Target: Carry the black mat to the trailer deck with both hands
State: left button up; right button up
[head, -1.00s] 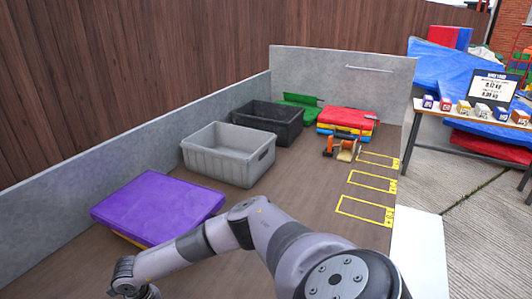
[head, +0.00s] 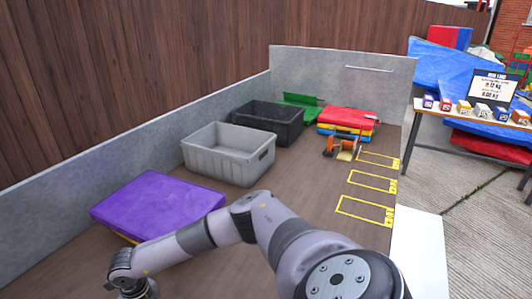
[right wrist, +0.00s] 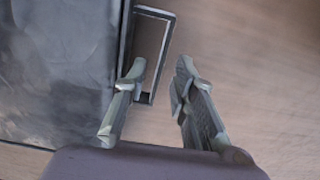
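In the right wrist view a dark grey-black flat thing (right wrist: 55,70), which looks like the black mat, fills the left side. A rectangular loop handle (right wrist: 164,40) sticks out from its edge. My right gripper (right wrist: 162,68) is open, with its fingertips apart on either side of the handle's outer bar. I cannot tell how near in depth they are. The mat does not show in the head view. The brown trailer deck (head: 290,190) spreads across the head view. My left gripper is not in view.
On the deck lie a purple mat (head: 160,202), a grey crate (head: 225,165), a black crate (head: 270,128), a stack with a red top (head: 347,118) and an orange strap device (head: 342,148). Yellow outlines (head: 365,210) mark the right edge. Grey walls (head: 60,220) bound the left and far sides.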

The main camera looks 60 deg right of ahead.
notch_tip(320, 180, up, 9)
jog(key=shift+r, duration=0.2)
dwell(0.3)
